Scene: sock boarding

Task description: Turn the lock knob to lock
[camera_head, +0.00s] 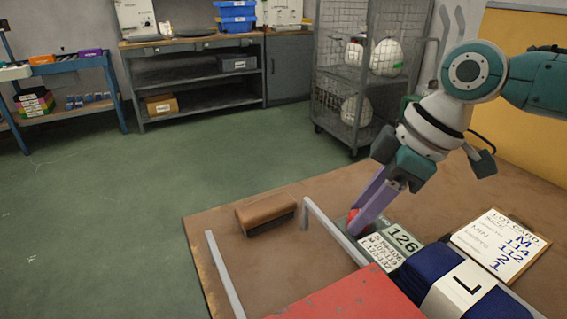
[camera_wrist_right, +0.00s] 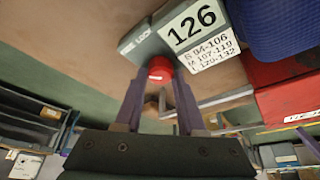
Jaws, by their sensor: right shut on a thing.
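In the right wrist view the red knob (camera_wrist_right: 160,70) sits between the tips of my right gripper (camera_wrist_right: 158,88), at the end of the grey block (camera_wrist_right: 135,44). My right gripper (camera_head: 367,208) has purple fingers that reach down from the upper right and are shut on the knob. They partly hide it in the head view. The knob's turn angle cannot be told. My left gripper is not in view.
A metal rail frame (camera_head: 334,231) stands beside the block. A wooden brush (camera_head: 266,213) lies to the left on the table (camera_head: 200,222). A red board (camera_head: 350,300), a dark blue folded stack (camera_head: 437,268) and a lot card clipboard (camera_head: 498,245) lie nearby.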

